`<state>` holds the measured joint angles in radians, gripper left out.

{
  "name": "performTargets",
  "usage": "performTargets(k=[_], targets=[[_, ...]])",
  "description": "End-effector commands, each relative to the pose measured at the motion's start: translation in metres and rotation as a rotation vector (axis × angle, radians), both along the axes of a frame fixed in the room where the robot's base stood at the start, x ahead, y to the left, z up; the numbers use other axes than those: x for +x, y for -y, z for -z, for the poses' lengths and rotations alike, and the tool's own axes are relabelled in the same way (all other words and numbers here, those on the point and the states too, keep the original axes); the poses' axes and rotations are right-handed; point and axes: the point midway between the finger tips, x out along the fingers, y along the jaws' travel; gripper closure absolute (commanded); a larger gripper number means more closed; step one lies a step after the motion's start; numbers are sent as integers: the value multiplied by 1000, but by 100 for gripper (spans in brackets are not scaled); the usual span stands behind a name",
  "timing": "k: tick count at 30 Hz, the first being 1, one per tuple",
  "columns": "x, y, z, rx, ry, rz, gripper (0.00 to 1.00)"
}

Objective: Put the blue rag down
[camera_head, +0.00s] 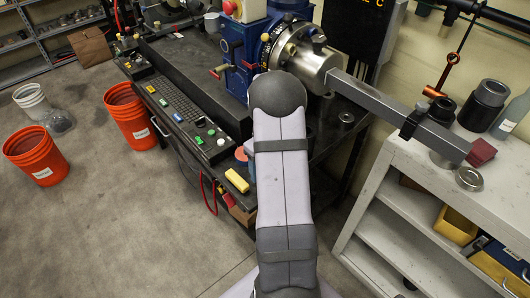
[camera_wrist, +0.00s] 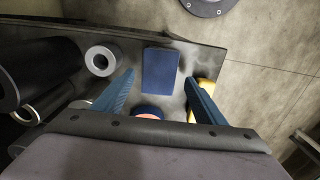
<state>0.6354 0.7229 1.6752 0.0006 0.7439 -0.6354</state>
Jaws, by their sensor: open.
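In the wrist view, the blue rag (camera_wrist: 160,69) is a folded, rectangular pad that appears to lie flat on a dark surface. My gripper (camera_wrist: 159,77) is open, with one blue finger to the left of the rag and one to its right. Gaps show between the rag and both fingers. I cannot tell the height of the fingertips above the surface. In the head view, my arm hides the gripper, and I cannot make out the rag there.
The dark bench (camera_head: 200,60) carries a blue machine (camera_head: 238,42) and a yellow block (camera_head: 237,180). A grey ring (camera_wrist: 101,60) and dark cylinders lie left of the rag in the wrist view. Orange buckets (camera_head: 131,115) stand on the floor; a white shelf unit (camera_head: 420,185) is at right.

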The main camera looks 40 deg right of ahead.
Motion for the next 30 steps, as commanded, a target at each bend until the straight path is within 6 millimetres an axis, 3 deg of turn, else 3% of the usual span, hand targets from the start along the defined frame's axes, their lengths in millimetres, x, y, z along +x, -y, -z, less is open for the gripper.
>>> performTargets(k=[15,26,30], targets=[[1,0,-84,-2,2,0,35],[0,-2,-99,0,0,-1,35],[0,-25,-101,0,0,-6,35]])
